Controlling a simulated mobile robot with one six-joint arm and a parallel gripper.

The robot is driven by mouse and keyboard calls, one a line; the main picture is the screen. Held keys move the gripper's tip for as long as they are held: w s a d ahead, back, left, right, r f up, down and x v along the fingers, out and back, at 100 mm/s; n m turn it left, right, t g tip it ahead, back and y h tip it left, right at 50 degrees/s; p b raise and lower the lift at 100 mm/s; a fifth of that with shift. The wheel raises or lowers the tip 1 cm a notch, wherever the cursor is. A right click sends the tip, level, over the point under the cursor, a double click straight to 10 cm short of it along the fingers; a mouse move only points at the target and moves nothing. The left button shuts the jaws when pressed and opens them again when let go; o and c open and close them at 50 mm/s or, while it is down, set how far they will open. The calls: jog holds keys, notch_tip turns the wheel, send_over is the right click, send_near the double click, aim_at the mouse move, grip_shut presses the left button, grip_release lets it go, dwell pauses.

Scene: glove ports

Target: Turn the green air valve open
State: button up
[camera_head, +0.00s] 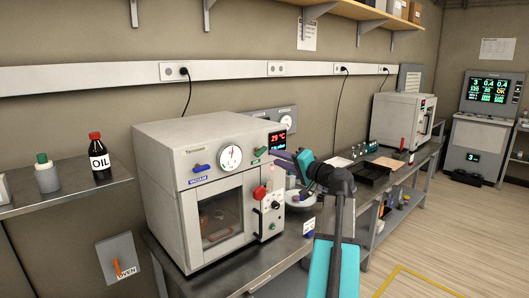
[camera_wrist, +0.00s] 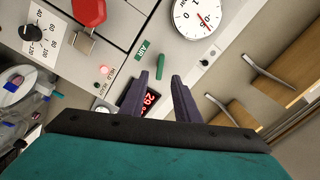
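The green air valve (camera_head: 261,151) is a small bar handle on the upper front of the white oven (camera_head: 164,152), right of the round gauge. In the wrist view the green handle (camera_wrist: 160,67) lies beside the AIR label (camera_wrist: 143,49). My gripper (camera_wrist: 160,76) is open, with its two dark fingers apart and the handle showing between their tips. I cannot tell whether either finger touches it. In the head view my gripper (camera_head: 274,154) is at the oven's front, just right of the green handle.
An oil bottle (camera_head: 99,157) stands on the left shelf.

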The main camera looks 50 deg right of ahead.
aim_at(263, 152)
jog(key=w, duration=0.2)
jog(key=w+p, duration=0.1)
jog(key=w, duration=0.2)
jog(key=w+p, duration=0.1)
jog(key=w, duration=0.1)
jog(key=shift+w+d, duration=0.25)
jog(key=shift+w, duration=0.15)
jog(key=shift+c, duration=0.4)
grip_shut()
